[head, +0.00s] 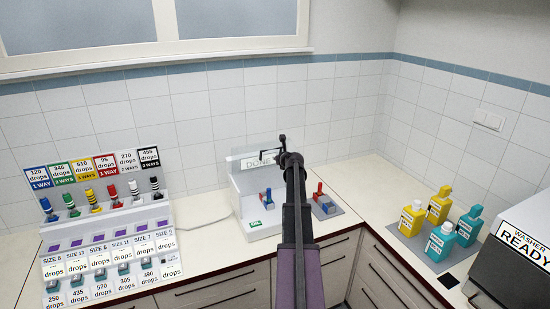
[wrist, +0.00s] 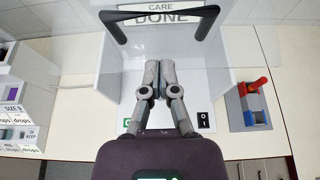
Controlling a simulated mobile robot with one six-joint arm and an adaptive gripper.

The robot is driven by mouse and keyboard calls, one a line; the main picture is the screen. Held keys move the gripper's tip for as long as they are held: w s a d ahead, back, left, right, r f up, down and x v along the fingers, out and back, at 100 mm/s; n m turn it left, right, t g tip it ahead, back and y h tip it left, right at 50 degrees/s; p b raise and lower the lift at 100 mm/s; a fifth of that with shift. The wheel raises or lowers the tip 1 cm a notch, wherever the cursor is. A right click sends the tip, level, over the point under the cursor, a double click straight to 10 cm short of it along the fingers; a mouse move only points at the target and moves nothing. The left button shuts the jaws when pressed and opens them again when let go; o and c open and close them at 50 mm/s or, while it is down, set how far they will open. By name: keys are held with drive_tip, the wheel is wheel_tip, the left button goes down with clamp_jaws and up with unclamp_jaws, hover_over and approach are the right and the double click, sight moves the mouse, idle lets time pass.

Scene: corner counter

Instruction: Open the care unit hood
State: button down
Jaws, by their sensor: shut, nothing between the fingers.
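The care unit (head: 246,216) is a white open-fronted box on the counter, with a sign reading "CARE DONE" (wrist: 160,17). Its black hood handle (head: 268,156) sits high, level with the sign; it also spans the top of the wrist view (wrist: 160,11). The hood looks clear, and its exact angle is hard to tell. My gripper (wrist: 160,68) is shut and empty, its fingertips together below the handle and apart from it in the picture. In the head view my gripper (head: 283,142) is beside the handle, and my arm hides the unit's right side.
A blue and red holder (head: 324,203) stands right of the unit. A drops dispenser rack (head: 108,250) is at left. Yellow and teal bottles (head: 440,235) and a washer (head: 525,245) are at right. Tiled walls close the corner behind.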

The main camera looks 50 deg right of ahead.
drive_tip(key=s+a+r+p, duration=0.2)
drive_tip(key=s+r+p, duration=0.4)
drive_tip(key=r+p, duration=0.1)
drive_tip(key=shift+a+r+p, duration=0.4)
drive_tip(key=shift+p, duration=0.15)
idle(0.7)
drive_tip(key=w+a+f+n+g+y+b, duration=0.1)
drive_tip(key=w+a+f+n+y+b, duration=0.15)
drive_tip(key=a+f+n, duration=0.7)
drive_tip(key=w+a+f+n+g+y+b, duration=0.2)
drive_tip(key=w+a+n+b, duration=0.15)
drive_tip(key=a, duration=1.25)
drive_tip(key=w+a+f+n+g+y+b, duration=0.15)
drive_tip(key=a+f+n+y+b, duration=0.35)
drive_tip(key=a, duration=0.7)
drive_tip(key=s+a+f+n+g+h+b, duration=0.1)
drive_tip(key=s+a+f+n, duration=0.4)
drive_tip(key=a, duration=0.5)
drive_tip(key=s+a+f+n+g+h+b, duration=0.1)
drive_tip(key=s+a+f+n+g+b, duration=0.3)
drive_tip(key=a+n, duration=0.6)
drive_tip(key=s+a+f+n+g+h+b, duration=0.1)
drive_tip(key=s+a+f+n+g+b, duration=0.1)
drive_tip(key=s+a+f+n+b, duration=0.4)
drive_tip(key=shift+s+a+f+n+g, duration=0.35)
drive_tip(key=shift+s+a+f+n, duration=0.75)
drive_tip(key=shift+a, duration=1.15)
